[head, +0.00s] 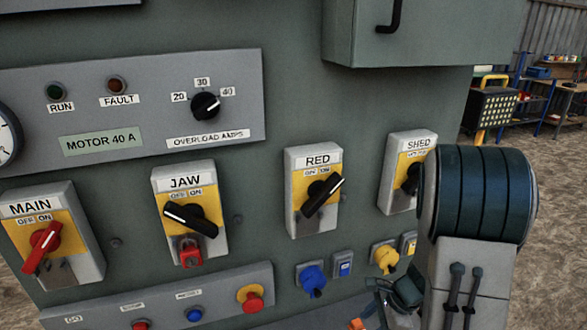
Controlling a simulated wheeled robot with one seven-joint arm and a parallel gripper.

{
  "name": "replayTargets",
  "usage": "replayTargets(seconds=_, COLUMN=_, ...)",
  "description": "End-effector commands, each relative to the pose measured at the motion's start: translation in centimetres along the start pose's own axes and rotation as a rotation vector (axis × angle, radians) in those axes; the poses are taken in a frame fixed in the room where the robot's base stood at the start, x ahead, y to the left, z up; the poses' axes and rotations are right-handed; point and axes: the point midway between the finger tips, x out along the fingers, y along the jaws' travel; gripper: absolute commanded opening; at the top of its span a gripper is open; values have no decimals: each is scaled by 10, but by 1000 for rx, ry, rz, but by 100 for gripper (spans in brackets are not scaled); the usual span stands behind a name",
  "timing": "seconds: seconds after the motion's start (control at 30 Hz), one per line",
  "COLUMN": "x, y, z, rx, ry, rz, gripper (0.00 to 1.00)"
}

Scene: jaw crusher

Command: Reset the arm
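My arm shows at the right, with a dark blue ribbed joint and a grey link in front of the panel's right end. Low beside the link is a dark part with small orange pieces, which seems to be my gripper (363,316). It is partly cut off by the bottom edge and hidden by the link, so I cannot tell whether it is open or holds anything. It appears below the blue and yellow sockets.
The grey-green panel has switches MAIN (42,247), JAW (190,219), RED (318,195) and SHED (400,178), partly behind my arm. A red padlock (189,252) hangs under JAW. A push-button box (150,305) and blue socket (311,280) sit below. A cabinet (440,30) juts out above.

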Motion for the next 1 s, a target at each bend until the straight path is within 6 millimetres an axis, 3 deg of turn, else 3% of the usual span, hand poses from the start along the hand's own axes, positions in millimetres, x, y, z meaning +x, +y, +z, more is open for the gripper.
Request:
replayTargets(seconds=0.2, x=-48, y=12, z=55, rx=-405, ry=27, rz=0, gripper=48)
replayTargets(seconds=0.5, x=-105, y=50, z=104, rx=-950, ry=155, rz=33, gripper=48)
replayTargets(seconds=0.8, x=-153, y=90, z=126, rx=-1419, ry=379, rz=104, gripper=48)
replayTargets(seconds=1.0, x=-171, y=105, z=129, rx=-1583, ry=494, rz=153, gripper=48)
